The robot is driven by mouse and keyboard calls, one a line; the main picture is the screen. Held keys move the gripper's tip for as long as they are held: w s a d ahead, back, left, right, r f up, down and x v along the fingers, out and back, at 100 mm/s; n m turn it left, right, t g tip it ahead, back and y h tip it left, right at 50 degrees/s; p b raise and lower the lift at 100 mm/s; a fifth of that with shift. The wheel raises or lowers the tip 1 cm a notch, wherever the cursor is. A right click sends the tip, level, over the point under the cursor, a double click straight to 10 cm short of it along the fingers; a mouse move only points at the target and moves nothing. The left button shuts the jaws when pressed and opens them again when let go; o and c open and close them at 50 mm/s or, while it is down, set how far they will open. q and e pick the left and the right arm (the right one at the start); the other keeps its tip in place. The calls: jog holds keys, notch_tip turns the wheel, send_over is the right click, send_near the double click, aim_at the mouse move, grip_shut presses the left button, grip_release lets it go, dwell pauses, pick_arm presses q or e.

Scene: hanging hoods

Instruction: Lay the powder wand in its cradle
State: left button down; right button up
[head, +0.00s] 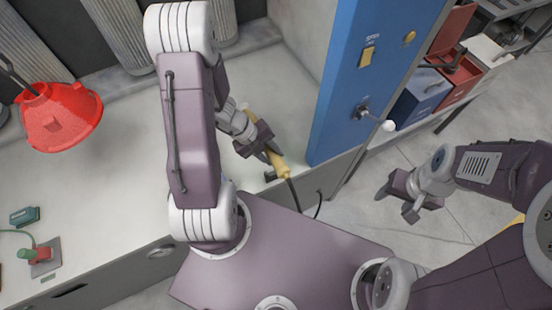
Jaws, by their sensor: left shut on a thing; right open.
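The powder wand (279,164) is a yellow rod with a black cable trailing from its near end, over the pale counter beside the blue panel. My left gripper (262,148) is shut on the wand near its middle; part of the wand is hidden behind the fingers. A small dark piece (270,176) sits at the counter's front edge, just left of the wand's near end. It may be part of the cradle, but I cannot tell, nor whether the wand touches it. My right gripper (396,204) is open and empty above the floor at the right.
A red hood (60,116) hangs at the left. The blue panel (366,75) stands right of the wand, with a white-knobbed lever (379,120) sticking out. A green-and-red fitting (39,254) is on the counter at lower left. Blue and red bins (420,96) stand at upper right.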

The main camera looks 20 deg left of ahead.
pick_arm(q)
jog(key=w+a, duration=0.1)
jog(key=w+a+f, duration=0.1)
jog(key=a, duration=0.1)
jog(key=w+a+f, duration=0.1)
jog(key=shift+w+a+f, duration=0.1)
jog(key=shift+w+a, duration=0.05)
jog(key=shift+w, duration=0.2)
jog(key=shift+w+a+f+b, duration=0.1)
jog(key=shift+a+f+b, duration=0.05)
jog(key=shift+f+b, duration=2.65)
jog(key=shift+f, duration=0.1)
jog(key=c, duration=0.9)
grip_release()
